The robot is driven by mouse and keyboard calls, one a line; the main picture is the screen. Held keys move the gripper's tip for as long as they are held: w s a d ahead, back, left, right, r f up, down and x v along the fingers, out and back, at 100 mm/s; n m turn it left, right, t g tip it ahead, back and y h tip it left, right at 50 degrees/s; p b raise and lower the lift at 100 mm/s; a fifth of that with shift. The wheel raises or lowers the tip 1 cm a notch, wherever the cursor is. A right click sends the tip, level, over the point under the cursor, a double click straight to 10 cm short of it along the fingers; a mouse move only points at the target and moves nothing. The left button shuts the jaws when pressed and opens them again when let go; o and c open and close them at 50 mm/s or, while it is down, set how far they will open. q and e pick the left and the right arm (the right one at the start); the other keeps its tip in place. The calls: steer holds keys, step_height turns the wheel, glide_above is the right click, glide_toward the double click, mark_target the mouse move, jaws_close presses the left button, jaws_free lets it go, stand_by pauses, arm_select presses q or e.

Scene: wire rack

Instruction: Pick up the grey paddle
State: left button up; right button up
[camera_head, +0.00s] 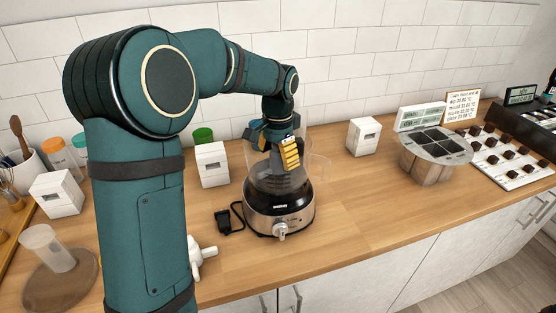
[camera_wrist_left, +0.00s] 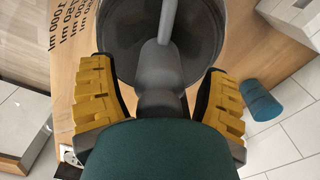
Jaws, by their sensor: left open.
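The grey paddle (camera_wrist_left: 165,55) shows in the left wrist view, with a thick hub and a narrower arm reaching away across a dark round bowl (camera_wrist_left: 125,45). My left gripper (camera_wrist_left: 161,105) is open, with one yellow finger pad on each side of the paddle's hub; I cannot tell whether either touches it. A teal part of my own hides the near end. In the head view, my left gripper (camera_head: 282,152) points down into the clear bowl of the silver and black machine (camera_head: 280,212). The paddle cannot be made out there. My right gripper is not in view.
White boxes stand at the back left (camera_head: 212,165), back right (camera_head: 364,136) and far left (camera_head: 57,193). A black plug (camera_head: 228,220) lies left of the machine. The counter's front right is clear.

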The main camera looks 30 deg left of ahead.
arm_select(q)
steer(key=shift+f, duration=0.75)
steer(key=c, duration=1.3)
steer(key=shift+o, duration=0.2)
